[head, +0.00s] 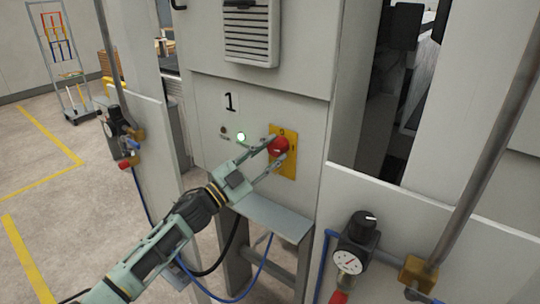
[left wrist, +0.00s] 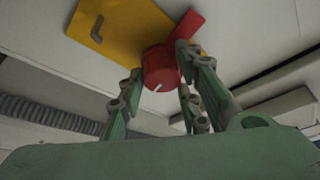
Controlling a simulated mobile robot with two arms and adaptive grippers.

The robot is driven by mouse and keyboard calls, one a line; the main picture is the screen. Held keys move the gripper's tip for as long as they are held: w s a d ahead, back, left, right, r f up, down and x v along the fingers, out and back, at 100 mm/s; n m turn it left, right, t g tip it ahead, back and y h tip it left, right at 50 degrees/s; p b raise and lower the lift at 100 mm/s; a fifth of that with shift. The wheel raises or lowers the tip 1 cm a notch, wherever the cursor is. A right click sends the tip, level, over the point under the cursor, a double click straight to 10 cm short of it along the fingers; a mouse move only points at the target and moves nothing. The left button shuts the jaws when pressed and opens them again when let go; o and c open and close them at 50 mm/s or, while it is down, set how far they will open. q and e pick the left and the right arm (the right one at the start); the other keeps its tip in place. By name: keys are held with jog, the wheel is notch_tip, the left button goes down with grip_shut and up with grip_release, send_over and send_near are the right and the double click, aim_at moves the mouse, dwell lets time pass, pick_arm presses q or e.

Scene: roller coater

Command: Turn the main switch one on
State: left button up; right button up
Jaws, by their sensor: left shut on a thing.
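The main switch one is a red knob (head: 278,147) on a yellow plate (head: 288,167), on a grey cabinet front below a label "1" (head: 231,101). My left gripper (head: 272,158) reaches up from the lower left, its fingers around the red knob and shut on it. In the left wrist view the red knob (left wrist: 161,68), with a white mark on its face, sits between the fingers of my left gripper (left wrist: 165,85). A red handle part (left wrist: 188,27) shows behind it on the yellow plate (left wrist: 120,28). My right gripper is not in view.
A grey ledge (head: 264,216) juts out below the switch. A pressure gauge (head: 349,262) with a black regulator stands at the lower right, beside a pipe. Another regulator (head: 112,125) is at the left. Blue and black hoses hang below. Open floor lies at the far left.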

pick_arm(q)
jog(key=shift+d+f+m+g, duration=0.15)
jog(key=shift+m+g, duration=0.45)
jog(key=shift+m, duration=0.9)
jog(key=shift+s+f, duration=0.1)
jog(key=shift+f, duration=0.05)
jog(key=o, duration=0.9)
jog(key=shift+o, duration=0.9)
jog(key=shift+r, duration=0.2)
jog(key=shift+a, duration=0.2)
jog(key=v, duration=1.1)
jog(key=shift+s+a+f, duration=0.2)
jog(key=shift+s+a, duration=0.05)
